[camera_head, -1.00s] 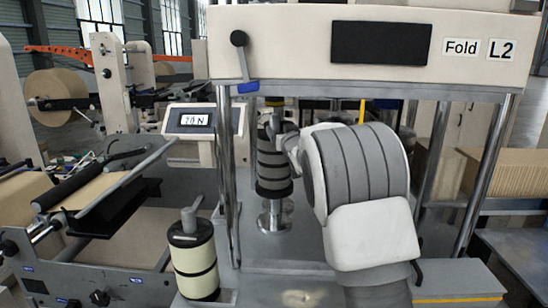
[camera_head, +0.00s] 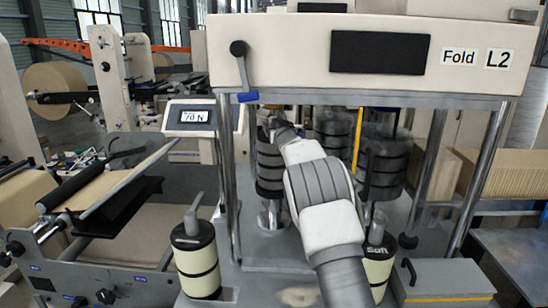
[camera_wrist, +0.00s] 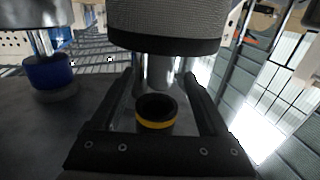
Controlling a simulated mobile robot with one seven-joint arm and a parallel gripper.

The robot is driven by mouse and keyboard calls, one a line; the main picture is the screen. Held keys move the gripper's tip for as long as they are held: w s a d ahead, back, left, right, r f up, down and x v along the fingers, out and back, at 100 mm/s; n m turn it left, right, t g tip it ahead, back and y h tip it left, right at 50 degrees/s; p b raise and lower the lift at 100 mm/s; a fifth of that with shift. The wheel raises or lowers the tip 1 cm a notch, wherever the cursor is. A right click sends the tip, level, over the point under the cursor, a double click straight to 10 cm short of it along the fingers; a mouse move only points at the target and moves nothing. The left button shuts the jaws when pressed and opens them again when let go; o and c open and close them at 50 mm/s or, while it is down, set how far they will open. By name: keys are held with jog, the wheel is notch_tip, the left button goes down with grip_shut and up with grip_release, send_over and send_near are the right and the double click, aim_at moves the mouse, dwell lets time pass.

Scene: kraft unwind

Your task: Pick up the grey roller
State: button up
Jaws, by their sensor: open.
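A grey roller with dark bands (camera_head: 270,165) stands upright on a metal base behind the front post of the Fold L2 machine. My gripper (camera_head: 275,124) is at the upper end of this roller, partly hidden by my arm. In the wrist view a grey textured roller with a black band (camera_wrist: 165,22) fills the top centre. My gripper's two fingers (camera_wrist: 163,75) are open there, with a shiny metal shaft (camera_wrist: 160,68) between or just beyond their tips. I cannot tell whether they touch it. A black ring with a yellow band (camera_wrist: 155,112) shows between the fingers.
Other grey banded rollers (camera_head: 384,165) stand right of my arm. Cream rollers stand in front, one at left (camera_head: 195,258) and one marked "Soft" (camera_head: 379,268). The machine's post (camera_head: 228,170) and beam (camera_head: 290,55) are close to my arm. A blue collar (camera_wrist: 50,72) shows in the wrist view.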

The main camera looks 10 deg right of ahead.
jog(key=shift+w, duration=0.7)
grip_shut()
dwell(1.0)
jog(key=shift+r, duration=0.25)
